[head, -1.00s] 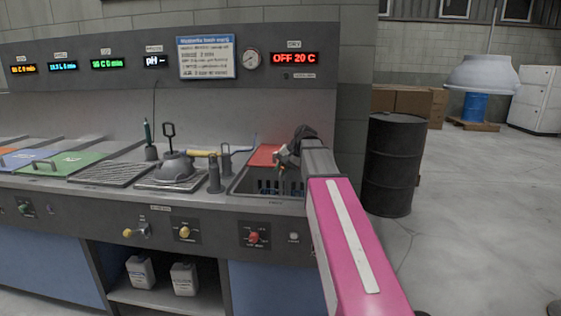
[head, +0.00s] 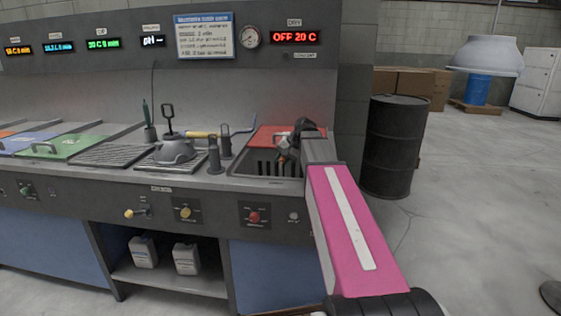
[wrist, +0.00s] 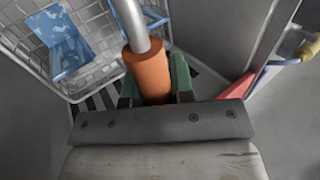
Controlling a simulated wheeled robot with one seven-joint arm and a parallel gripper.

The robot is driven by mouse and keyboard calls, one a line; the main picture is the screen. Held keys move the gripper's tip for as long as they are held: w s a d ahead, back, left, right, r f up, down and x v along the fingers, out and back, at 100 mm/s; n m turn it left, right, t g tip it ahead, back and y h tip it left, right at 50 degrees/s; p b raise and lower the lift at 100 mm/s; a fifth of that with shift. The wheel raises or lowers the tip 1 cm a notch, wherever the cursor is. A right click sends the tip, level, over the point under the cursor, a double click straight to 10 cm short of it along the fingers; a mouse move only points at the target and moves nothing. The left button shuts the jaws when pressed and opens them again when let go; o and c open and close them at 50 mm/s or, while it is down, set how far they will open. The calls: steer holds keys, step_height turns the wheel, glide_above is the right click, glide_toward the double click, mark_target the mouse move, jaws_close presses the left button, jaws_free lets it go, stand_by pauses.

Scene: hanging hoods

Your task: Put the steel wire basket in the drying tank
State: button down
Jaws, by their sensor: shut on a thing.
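My gripper (wrist: 155,92) is shut on the orange grip (wrist: 149,72) of an upright steel handle. The steel wire basket (wrist: 98,72), pale mesh with blue pieces inside, is at the upper left in the wrist view. Dark slots show below it. In the head view my gripper (head: 287,152) is over the drying tank (head: 232,172), the rightmost tank, under a display reading OFF 20 C. The tank's red lid (head: 268,136) stands open behind its opening. The basket cannot be made out clearly there, so its depth in the tank is unclear.
A grey domed fixture (head: 176,150) and dark posts (head: 214,157) stand left of the tank. A yellow-handled blue tool (head: 203,135) lies behind them. Green (head: 70,147) and blue (head: 32,140) lids are further left. A black drum (head: 393,145) stands right of the bench.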

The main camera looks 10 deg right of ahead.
steer(key=shift+f, duration=0.45)
steer(key=c, duration=1)
jaws_free()
steer(key=shift+r, duration=0.1)
steer(key=v, duration=1.2)
steer(key=shift+r, duration=0.45)
